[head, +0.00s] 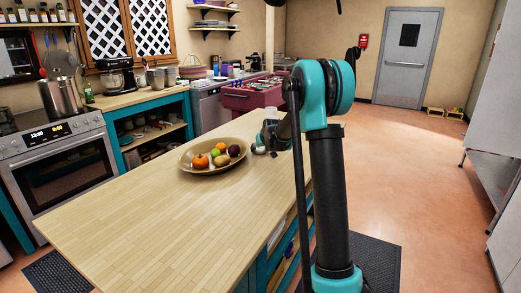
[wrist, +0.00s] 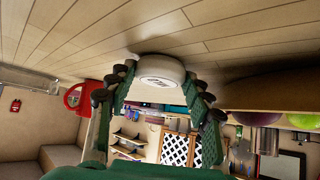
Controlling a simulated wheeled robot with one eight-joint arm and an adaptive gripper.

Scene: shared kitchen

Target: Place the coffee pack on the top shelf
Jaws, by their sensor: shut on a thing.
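In the wrist view, which looks upside down, my gripper (wrist: 160,84) is shut on a white round-ended thing (wrist: 161,70) with a small dark mark. It is at or close to the wooden tabletop, and I cannot tell whether it touches. I cannot tell for certain that it is the coffee pack. In the head view my gripper (head: 265,146) is low over the counter, right of the fruit bowl, partly hidden by my arm. Two wall shelves hang at the back, the upper one (head: 213,8) with things on it; I cannot tell which is the top shelf meant.
A bowl (head: 190,161) of several fruits stands on the wooden island (head: 150,220) just left of my gripper. A stove (head: 60,160) and side counter line the left. The floor (head: 430,170) on the right is open.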

